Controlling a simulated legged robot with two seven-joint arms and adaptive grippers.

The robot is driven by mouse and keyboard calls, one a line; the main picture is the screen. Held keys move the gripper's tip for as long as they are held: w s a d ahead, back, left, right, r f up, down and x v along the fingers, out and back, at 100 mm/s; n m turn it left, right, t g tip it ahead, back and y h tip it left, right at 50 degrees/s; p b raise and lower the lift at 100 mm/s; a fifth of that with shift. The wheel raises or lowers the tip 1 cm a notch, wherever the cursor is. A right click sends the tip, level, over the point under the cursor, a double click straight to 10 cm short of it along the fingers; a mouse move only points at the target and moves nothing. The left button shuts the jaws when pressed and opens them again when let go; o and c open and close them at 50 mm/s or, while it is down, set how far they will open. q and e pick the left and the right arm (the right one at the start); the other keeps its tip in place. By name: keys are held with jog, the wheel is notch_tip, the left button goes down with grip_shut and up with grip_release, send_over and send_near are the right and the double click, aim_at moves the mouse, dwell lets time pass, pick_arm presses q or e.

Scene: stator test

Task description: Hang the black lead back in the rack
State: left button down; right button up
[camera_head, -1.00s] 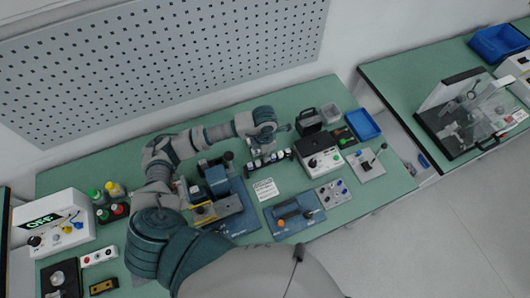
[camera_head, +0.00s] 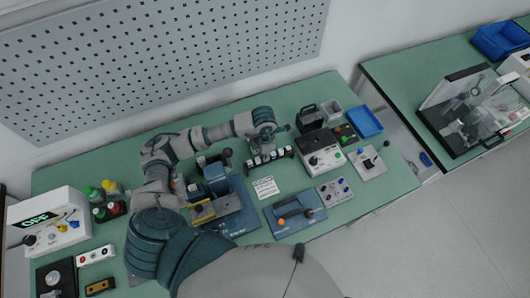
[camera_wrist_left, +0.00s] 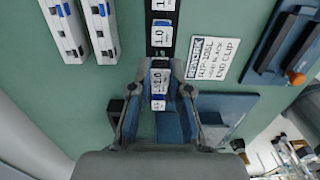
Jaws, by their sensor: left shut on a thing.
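The black rack (camera_head: 268,158) lies on the green table and holds several white-labelled pieces. It also shows in the left wrist view (camera_wrist_left: 161,52), running up from between my fingers, with "1.0" labels. My left gripper (camera_wrist_left: 159,70) is over the near end of this rack, shut on a narrow white-labelled piece (camera_wrist_left: 159,76) with a blue part below it. I cannot tell whether this piece belongs to the black lead; no black cable can be made out. In the head view my left wrist hides much of the hand. My right gripper is not in view.
A printed card (camera_head: 265,187) lies beside the rack. A blue device with an orange handle (camera_head: 294,213) and a blue-and-yellow fixture (camera_head: 215,207) are close by. Two long white blocks (camera_wrist_left: 97,30) lie left of the rack in the wrist view. A white-and-black box (camera_head: 322,155) stands to the right.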

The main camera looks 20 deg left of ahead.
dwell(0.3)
pick_arm(q)
jog(key=shift+f+b, duration=0.8)
jog(key=shift+f, duration=0.15)
jog(key=c, duration=1)
grip_release()
jog(key=shift+r, duration=0.2)
notch_tip(320, 180, up, 12)
jog(key=shift+f, duration=0.2)
